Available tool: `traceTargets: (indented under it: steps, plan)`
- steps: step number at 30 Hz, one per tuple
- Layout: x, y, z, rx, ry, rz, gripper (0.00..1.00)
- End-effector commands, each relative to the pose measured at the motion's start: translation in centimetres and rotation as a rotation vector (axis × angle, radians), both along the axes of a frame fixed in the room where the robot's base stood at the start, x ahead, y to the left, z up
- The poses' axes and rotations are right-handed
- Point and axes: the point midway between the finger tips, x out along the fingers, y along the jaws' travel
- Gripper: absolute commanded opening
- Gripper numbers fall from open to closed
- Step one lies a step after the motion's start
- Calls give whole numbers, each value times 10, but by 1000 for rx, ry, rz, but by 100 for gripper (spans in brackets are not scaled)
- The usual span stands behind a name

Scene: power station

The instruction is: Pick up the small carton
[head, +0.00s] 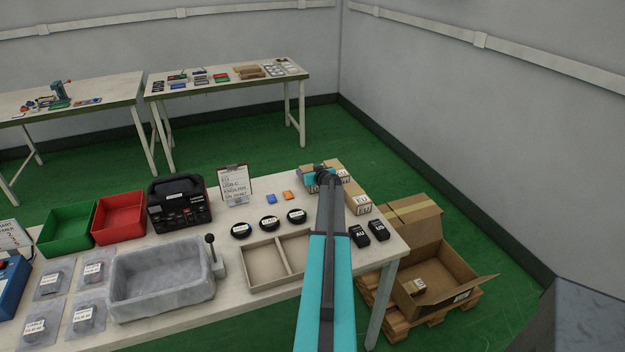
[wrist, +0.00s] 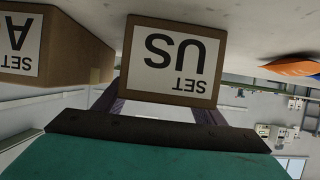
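In the wrist view, which is upside down, a brown carton (wrist: 140,78) with a white "SET US" label stands right at my gripper (wrist: 165,111). My two dark fingers are spread apart near its left and right edges; the carton hides their tips, and I see no clear grip on it. In the head view my gripper (head: 321,171) is over a group of small cartons at the table's far right. An "EU" carton (head: 357,203) stands there. A small carton (head: 419,285) also lies inside the open box on the pallet.
A second carton (wrist: 50,45) marked "A" stands left in the wrist view. The table (head: 375,246) holds a divided tray (head: 249,273), black "AU" (head: 359,236) and "US" (head: 378,230) items and a clipboard (head: 235,186). The large open box (head: 425,233) sits beside it.

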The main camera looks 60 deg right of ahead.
Motion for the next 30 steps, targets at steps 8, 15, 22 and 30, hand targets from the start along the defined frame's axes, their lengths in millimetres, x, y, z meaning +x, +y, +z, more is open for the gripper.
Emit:
traceTargets:
  steps: [8, 15, 22, 30]
  plan:
    - [0, 0, 1, -1, -1, 0, 21]
    - [0, 0, 1, -1, -1, 0, 21]
    - [0, 0, 7, -1, -2, 0, 21]
    - [0, 0, 33, -4, -2, 0, 21]
